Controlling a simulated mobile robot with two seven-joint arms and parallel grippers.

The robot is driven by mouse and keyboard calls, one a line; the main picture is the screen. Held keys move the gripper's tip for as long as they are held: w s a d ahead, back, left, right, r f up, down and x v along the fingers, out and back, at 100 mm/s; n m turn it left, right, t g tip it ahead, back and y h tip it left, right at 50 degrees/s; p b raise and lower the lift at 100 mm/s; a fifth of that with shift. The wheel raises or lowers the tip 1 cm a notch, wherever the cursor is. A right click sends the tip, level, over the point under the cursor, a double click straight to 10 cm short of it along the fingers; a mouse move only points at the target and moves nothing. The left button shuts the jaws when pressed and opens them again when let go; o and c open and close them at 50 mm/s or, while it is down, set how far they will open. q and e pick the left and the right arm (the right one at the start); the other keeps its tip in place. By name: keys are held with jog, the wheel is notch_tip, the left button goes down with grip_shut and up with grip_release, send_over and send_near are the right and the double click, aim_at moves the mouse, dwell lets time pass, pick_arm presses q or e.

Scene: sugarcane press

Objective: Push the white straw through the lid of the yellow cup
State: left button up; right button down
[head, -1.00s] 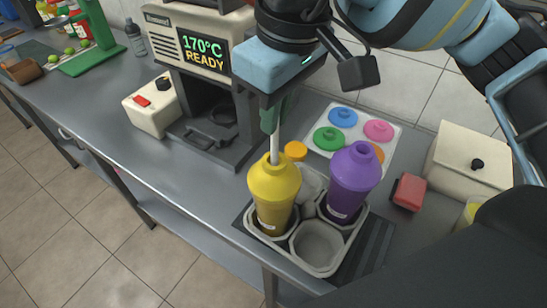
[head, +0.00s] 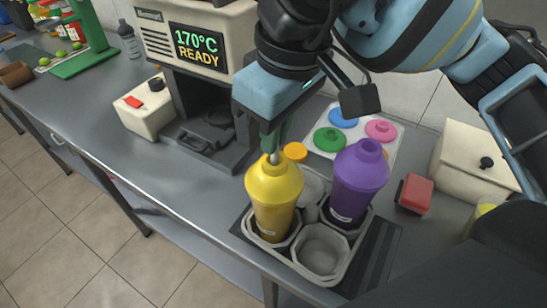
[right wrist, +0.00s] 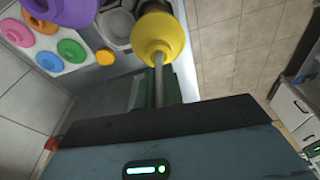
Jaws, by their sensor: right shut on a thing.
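The yellow cup (head: 273,205) stands upright in a slot of the grey cup carrier (head: 320,283), with its domed yellow lid on. The white straw (head: 274,158) stands at the top of the lid; only a short piece shows between the lid and my right gripper (head: 273,138). My right gripper is just above the lid, its green fingers shut on the straw. In the right wrist view the straw (right wrist: 158,72) runs from the fingers to the middle of the yellow lid (right wrist: 158,38). How deep its tip is inside the cup is hidden. My left gripper is not in view.
A purple cup (head: 357,180) stands in the carrier right beside the yellow one. Behind lie a tray of coloured lids (head: 397,143) and an orange lid (head: 295,152). A machine (head: 195,75) stands to the left. A red block (head: 414,193) lies at right.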

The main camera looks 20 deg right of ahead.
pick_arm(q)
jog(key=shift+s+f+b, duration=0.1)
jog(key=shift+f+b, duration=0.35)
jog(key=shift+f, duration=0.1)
pick_arm(e)
jog(key=shift+f, duration=0.75)
jog(key=c, duration=1.5)
grip_release()
jog(key=shift+o, duration=0.2)
jog(key=shift+r+p, duration=1.75)
jog(key=shift+r, duration=1.8)
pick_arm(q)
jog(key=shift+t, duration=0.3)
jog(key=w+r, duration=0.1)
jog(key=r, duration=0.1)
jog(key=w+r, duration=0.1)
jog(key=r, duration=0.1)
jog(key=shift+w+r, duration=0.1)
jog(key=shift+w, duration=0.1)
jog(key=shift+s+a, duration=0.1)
pick_arm(e)
jog(key=shift+f, duration=0.1)
